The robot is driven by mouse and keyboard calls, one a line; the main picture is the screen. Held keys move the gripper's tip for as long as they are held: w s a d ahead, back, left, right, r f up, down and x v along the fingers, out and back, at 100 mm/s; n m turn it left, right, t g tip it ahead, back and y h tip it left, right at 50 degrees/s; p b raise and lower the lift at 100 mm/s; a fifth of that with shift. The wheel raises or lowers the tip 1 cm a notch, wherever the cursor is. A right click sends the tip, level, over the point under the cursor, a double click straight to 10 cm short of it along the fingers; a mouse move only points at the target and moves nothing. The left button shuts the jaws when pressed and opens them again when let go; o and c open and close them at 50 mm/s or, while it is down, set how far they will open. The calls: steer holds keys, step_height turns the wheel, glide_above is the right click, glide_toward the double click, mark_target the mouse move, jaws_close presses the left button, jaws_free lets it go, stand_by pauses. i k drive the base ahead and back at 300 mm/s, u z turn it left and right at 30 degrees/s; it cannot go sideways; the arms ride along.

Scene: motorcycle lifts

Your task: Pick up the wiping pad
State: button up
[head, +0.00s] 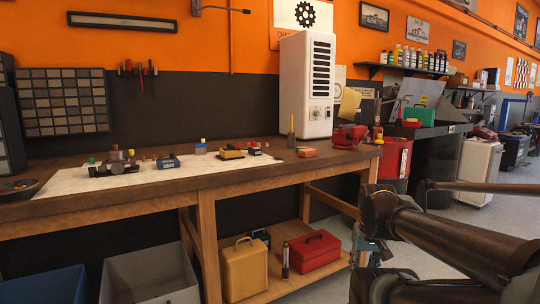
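I cannot tell for sure which thing is the wiping pad. A small yellow-and-dark block (231,153) and a small blue block (167,161) lie on the pale mat (190,180) on the wooden workbench (130,201). A flat red-and-green piece (307,153) lies on the bench near its right part. A tan flat sheet (349,103) shows above the red vise (348,136). My arm comes in from the right. My gripper (366,262) seems to hang low, right of the bench, apart from these things; its fingers are too unclear to read.
A white cabinet (307,87) stands at the bench's back. A dark round dish (18,188) sits at the left end. A yellow case (244,270) and a red toolbox (315,251) are on the lower shelf. A red drum (392,160) stands beyond the bench's right end. Open floor lies right.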

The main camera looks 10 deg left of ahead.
mark_target(309, 152)
steer(key=u, duration=0.55)
steer(key=i, duration=0.7)
steer(key=u, duration=0.5)
